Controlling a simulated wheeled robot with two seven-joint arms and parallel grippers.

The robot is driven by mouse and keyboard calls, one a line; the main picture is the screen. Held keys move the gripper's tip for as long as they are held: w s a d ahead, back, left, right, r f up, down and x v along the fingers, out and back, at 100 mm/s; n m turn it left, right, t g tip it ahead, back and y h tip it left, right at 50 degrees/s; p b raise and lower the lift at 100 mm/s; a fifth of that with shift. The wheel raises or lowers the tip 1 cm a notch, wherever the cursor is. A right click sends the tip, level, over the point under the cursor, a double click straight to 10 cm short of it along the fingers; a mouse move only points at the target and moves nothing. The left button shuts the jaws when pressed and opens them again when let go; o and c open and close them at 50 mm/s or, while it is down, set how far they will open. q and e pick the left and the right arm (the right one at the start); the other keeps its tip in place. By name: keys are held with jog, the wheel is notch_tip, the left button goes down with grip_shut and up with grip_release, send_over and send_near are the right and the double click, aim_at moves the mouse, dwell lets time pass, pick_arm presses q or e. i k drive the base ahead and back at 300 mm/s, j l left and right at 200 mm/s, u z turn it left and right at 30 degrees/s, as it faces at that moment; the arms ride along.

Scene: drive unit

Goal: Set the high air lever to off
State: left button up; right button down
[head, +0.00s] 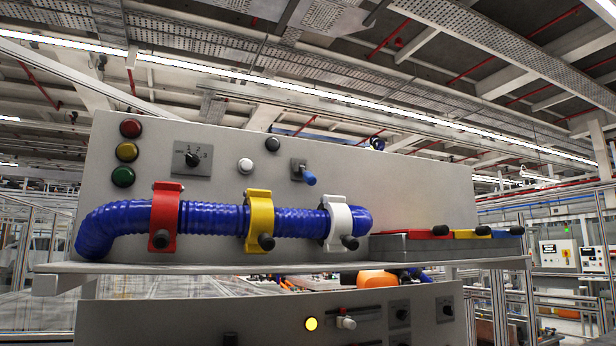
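A grey upper panel (400,190) stands tilted in front of me in the head view. On it, right of the middle, a small lever with a blue handle (308,178) sits on a grey plate. Its handle points down and to the right. It looks like the air lever, but I can read no label or off mark on it. Neither of my grippers shows in the head view.
A ribbed blue hose (212,217) runs below the lever, held by red (164,215), yellow (260,219) and white (338,221) clamps with black knobs. A rotary dial (192,159) and several buttons are to the left. A lower panel (200,322) has more controls.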

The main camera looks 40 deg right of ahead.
aim_at(309, 178)
jog(key=l+z, duration=0.15)
jog(key=l, duration=1)
jog(key=i+l+z, duration=0.15)
jog(key=l, duration=0.95)
jog(key=k, duration=0.1)
